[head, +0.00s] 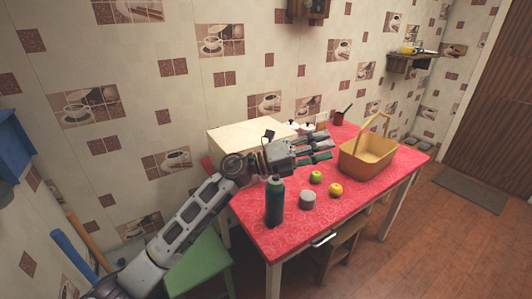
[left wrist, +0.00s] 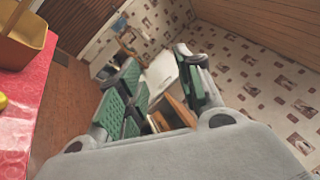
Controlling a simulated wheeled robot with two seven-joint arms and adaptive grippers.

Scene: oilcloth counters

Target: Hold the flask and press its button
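The flask (head: 275,205) is a dark green bottle with a dark top. It stands upright near the front left edge of the red-covered table (head: 350,207). I cannot make out its button. My left gripper (head: 323,147) is above the table, past the flask, and points right towards the basket. Its green-padded fingers are apart with nothing held between them. They also show spread in the left wrist view (left wrist: 158,65), where the flask does not appear. My left wrist passes just above and behind the flask's top in the head view. My right gripper is not in view.
A grey cylinder (head: 307,200), a green apple (head: 316,177) and a yellow apple (head: 335,190) lie right of the flask. A yellow basket (head: 366,160) with a raised handle stands further right. A cream box (head: 232,136) is behind my gripper. The table's front right is clear.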

